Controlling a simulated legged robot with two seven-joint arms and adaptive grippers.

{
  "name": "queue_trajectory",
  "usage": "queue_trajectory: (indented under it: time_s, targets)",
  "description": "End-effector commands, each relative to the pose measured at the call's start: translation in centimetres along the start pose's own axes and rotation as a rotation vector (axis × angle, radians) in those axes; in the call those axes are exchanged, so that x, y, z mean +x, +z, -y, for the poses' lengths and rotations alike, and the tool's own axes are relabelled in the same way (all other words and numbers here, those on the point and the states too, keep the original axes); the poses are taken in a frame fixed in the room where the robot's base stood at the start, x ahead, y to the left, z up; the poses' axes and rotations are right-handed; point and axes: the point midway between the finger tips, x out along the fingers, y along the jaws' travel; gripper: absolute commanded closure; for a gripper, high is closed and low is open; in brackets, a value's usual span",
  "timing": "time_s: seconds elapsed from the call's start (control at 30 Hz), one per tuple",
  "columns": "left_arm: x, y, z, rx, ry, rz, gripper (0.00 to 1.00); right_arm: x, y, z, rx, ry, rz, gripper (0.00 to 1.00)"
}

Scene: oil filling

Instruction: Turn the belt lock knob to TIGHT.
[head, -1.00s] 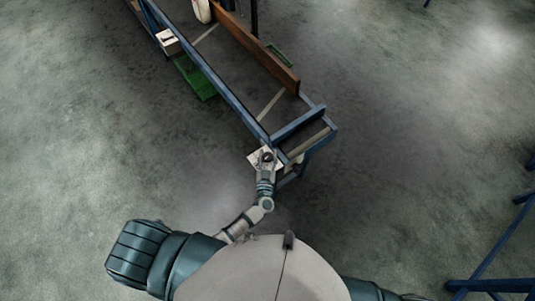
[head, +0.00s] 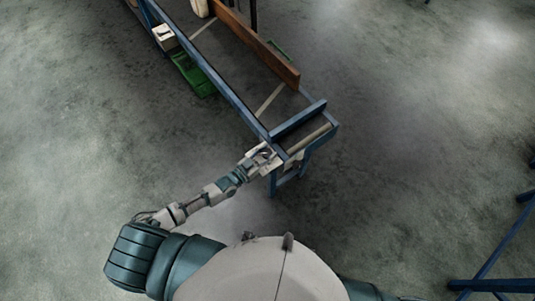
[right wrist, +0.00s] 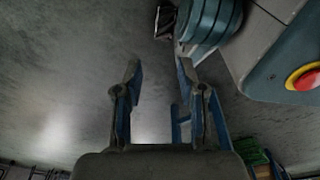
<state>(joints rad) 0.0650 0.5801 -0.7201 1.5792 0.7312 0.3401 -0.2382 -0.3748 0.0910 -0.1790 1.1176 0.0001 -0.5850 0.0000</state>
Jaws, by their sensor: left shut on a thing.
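The blue conveyor frame (head: 225,84) runs from the upper left to a corner near the middle of the head view. A pale plate (head: 272,166) sits at its near corner. My left gripper (head: 262,154) is at that plate, shut on the belt lock knob, with the arm coming in from the lower left. The gripper hides most of the knob, and its setting cannot be read. My right gripper (right wrist: 160,82) shows in the right wrist view with its fingers apart and nothing between them.
A green tray (head: 192,75) and a small white box (head: 165,38) are by the conveyor's left side. A brown board (head: 257,45) runs along its other side. Blue metal legs (head: 495,250) stand at the lower right. The floor between is clear.

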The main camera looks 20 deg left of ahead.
Motion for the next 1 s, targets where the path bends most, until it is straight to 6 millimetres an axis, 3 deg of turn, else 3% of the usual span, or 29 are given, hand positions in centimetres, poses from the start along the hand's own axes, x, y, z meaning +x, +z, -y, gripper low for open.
queue_trajectory:
  time_s: [0.03, 0.17, 0.4, 0.7, 0.9, 1.0]
  targets:
    - [-0.2, 0.9, 0.1, 0.006, 0.032, 0.008, 0.93, -0.1, -1.4, 0.0, 0.002, 0.0, -0.011, 0.6]
    - [-0.1, 0.9, 0.1, 0.006, 0.115, 0.008, 0.93, -2.5, -5.0, -0.1, 0.009, 0.001, -0.028, 0.6]
    - [-0.1, 0.9, 0.2, 0.006, 0.263, 0.008, 0.93, -9.4, -9.8, -0.4, 0.019, 0.003, -0.057, 0.6]
    - [-0.1, 0.7, 0.2, 0.003, 0.412, 0.007, 0.93, -18.2, -11.3, -0.8, 0.027, 0.008, -0.08, 0.6]
    - [-0.1, 0.5, 0.2, 0.002, 0.476, 0.005, 0.93, -22.1, -11.0, -0.9, 0.03, 0.009, -0.088, 0.6]
    - [-0.1, 0.4, 0.2, 0.001, 0.496, 0.005, 0.93, -22.9, -11.2, -0.8, 0.029, 0.009, -0.106, 0.6]
